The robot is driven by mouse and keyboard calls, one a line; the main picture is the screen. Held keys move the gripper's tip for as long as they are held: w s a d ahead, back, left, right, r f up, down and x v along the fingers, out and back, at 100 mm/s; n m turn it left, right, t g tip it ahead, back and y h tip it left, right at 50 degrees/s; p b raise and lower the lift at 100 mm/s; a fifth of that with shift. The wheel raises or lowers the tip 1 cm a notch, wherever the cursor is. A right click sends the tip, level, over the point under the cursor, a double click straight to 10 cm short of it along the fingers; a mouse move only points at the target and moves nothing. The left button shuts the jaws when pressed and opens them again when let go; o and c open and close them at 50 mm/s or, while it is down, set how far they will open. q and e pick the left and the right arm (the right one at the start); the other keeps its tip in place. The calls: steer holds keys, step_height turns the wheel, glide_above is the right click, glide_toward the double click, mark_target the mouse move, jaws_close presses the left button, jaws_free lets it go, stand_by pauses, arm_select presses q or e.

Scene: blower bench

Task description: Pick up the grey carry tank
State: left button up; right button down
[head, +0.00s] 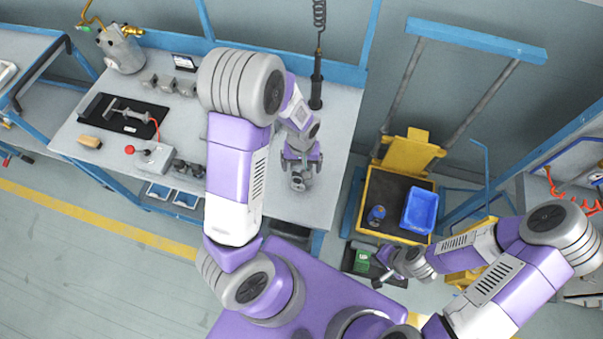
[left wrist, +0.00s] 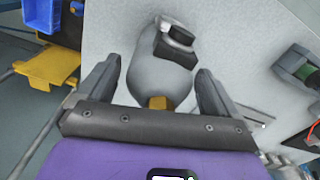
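A grey, rounded, tank-like body (left wrist: 150,77) with a brass fitting and a dark capped part lies between my left gripper's (left wrist: 158,80) fingers in the left wrist view. Its grey end (head: 298,184) shows below my left gripper (head: 300,168) over the bench in the head view. The fingers are spread, with a narrow gap on each side. A larger grey tank (head: 124,54) with brass fittings stands at the bench's far left. I cannot tell for certain which is the carry tank. My right gripper (head: 385,274) is low at the right; its finger opening is unclear.
The bench (head: 335,130) holds a black tray (head: 92,108), a control box with a red button (head: 151,157) and several small grey parts. A black tool (head: 316,90) hangs on a coiled cord. A yellow cart (head: 366,205) with a blue bin (head: 419,211) stands right, beside a green item (head: 362,261).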

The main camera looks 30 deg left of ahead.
arm_select(q)
jaws_close()
stand_by(0.3)
